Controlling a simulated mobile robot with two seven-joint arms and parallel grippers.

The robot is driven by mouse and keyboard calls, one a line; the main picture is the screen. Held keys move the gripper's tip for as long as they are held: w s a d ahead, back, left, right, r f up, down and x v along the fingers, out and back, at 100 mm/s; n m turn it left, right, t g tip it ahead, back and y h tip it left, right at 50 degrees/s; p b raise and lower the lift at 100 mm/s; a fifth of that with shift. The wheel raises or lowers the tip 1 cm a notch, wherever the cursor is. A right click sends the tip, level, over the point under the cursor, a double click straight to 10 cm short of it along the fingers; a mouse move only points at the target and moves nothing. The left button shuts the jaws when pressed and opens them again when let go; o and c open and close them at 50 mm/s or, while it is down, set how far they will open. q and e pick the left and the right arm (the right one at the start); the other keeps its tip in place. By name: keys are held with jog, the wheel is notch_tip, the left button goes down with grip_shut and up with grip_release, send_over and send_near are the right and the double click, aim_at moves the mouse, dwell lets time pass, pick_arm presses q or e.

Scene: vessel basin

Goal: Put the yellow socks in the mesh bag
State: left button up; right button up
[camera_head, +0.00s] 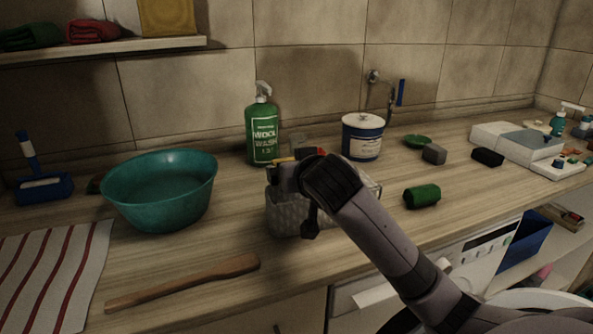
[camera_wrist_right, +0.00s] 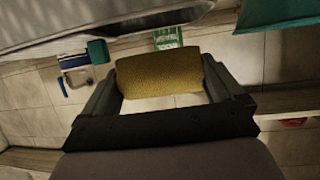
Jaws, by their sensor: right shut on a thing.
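My right gripper (camera_wrist_right: 160,68) is shut on the yellow socks (camera_wrist_right: 158,82), a mustard roll held across between the fingers. In the head view my right gripper (camera_head: 287,172) is at the mesh bag (camera_head: 288,217), a pale grey open-topped holder with a patterned wall. My right arm hides much of the bag and its opening. Only a small strip of yellow shows at the gripper in the head view. I cannot tell whether the socks are above the bag's rim or inside it. My left gripper is in neither view.
A teal basin (camera_head: 160,190) stands left of the bag, with a wooden paddle (camera_head: 185,282) in front. A green wool-wash bottle (camera_head: 262,130) and a white-and-blue canister (camera_head: 362,137) stand behind. A green roll (camera_head: 422,196), grey roll (camera_head: 434,154) and black roll (camera_head: 487,157) lie right.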

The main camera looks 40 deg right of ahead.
jog(key=shift+f+b, duration=0.4)
jog(key=shift+f, duration=0.4)
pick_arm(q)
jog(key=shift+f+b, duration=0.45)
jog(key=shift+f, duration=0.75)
pick_arm(e)
jog(key=shift+a+f, duration=0.1)
jog(key=shift+f, duration=1.4)
jog(key=o, duration=0.7)
jog(key=shift+a+f, duration=0.1)
jog(key=shift+c, duration=0.2)
notch_tip(320, 180, up, 3)
jog(key=p, duration=0.3)
jog(key=shift+f, duration=0.2)
jog(key=r+p, duration=0.4)
jog(key=r, duration=0.1)
jog(key=shift+d+p, duration=0.2)
jog(key=shift+p, duration=0.2)
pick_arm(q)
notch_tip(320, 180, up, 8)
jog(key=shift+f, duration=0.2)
